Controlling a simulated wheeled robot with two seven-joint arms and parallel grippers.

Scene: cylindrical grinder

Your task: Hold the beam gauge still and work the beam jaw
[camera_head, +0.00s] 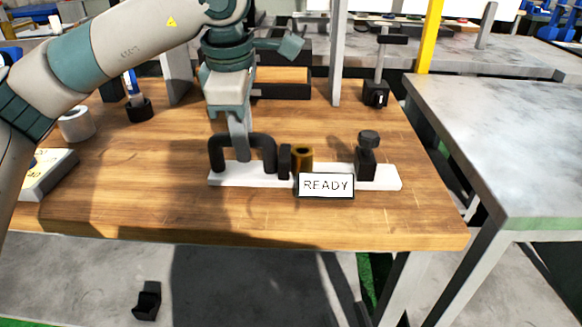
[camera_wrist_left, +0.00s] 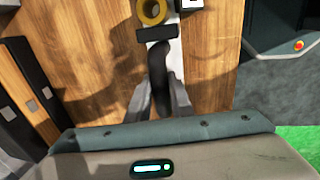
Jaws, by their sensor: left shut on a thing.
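The beam gauge is a white bar (camera_head: 388,177) lying on the wooden bench, with a black arched handle (camera_head: 268,150) at its left end. A fixed black block (camera_head: 284,160) and a brass-coloured ring (camera_head: 303,158) stand near its middle. The beam jaw, a black block with a round knob (camera_head: 368,139), stands toward the right end. My left gripper (camera_head: 240,152) points down and is shut on the handle. The wrist view shows the handle (camera_wrist_left: 160,72) between its fingers (camera_wrist_left: 164,88), with the ring (camera_wrist_left: 151,11) beyond. My right gripper is in neither view.
A READY sign (camera_head: 326,185) stands at the bar's front edge. A white ring (camera_head: 76,124) and a labelled block (camera_head: 47,175) are at the bench's left. A black-based stand (camera_head: 376,94) stands behind the jaw. The bench right of the bar is clear.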

